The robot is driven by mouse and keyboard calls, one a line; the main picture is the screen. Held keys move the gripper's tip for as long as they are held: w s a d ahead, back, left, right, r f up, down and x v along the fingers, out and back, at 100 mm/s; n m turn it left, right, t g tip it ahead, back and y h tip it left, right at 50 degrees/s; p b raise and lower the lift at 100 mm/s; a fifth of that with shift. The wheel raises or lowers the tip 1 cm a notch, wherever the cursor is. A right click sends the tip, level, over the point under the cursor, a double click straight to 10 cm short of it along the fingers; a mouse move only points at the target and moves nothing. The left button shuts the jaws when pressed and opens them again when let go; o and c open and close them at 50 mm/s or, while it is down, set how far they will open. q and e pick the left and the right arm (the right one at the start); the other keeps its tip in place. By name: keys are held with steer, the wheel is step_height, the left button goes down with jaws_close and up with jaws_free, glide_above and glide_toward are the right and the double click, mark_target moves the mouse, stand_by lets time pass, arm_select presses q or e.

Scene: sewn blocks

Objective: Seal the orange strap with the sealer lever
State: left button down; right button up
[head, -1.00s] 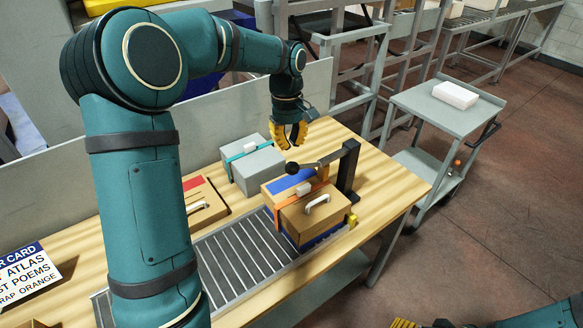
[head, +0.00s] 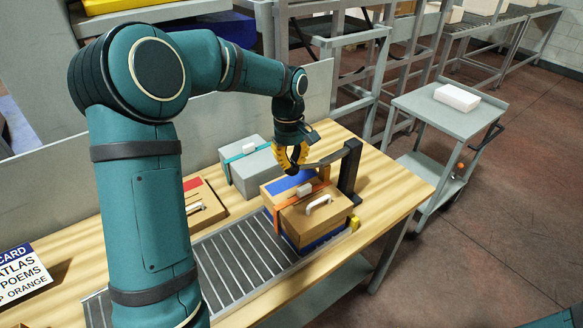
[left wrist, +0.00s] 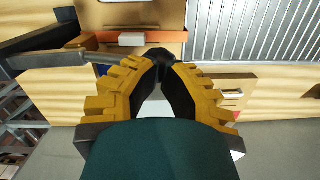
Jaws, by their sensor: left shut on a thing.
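My left gripper (head: 292,168) is shut on the round black knob (left wrist: 159,54) at the end of the sealer lever (head: 328,157). The dark lever reaches from its upright post (head: 349,172) over the back of the cardboard box (head: 310,222). In the head view the fingers mostly hide the knob. The orange strap (head: 284,204) runs around the box, with a small white piece (head: 304,190) on it. The white piece also shows in the left wrist view (left wrist: 131,39). My right gripper is out of view.
A grey box with a teal strap (head: 246,165) stands behind on the wooden table (head: 400,182). A flat box (head: 200,204) lies to its left. A roller conveyor (head: 240,265) leads to the cardboard box. A grey trolley (head: 430,110) stands at the right.

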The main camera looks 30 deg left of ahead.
mark_target(291, 173)
arm_select(q)
steer(key=shift+f+b, duration=1.4)
steer(key=shift+f, duration=0.9)
steer(key=shift+r, duration=0.1)
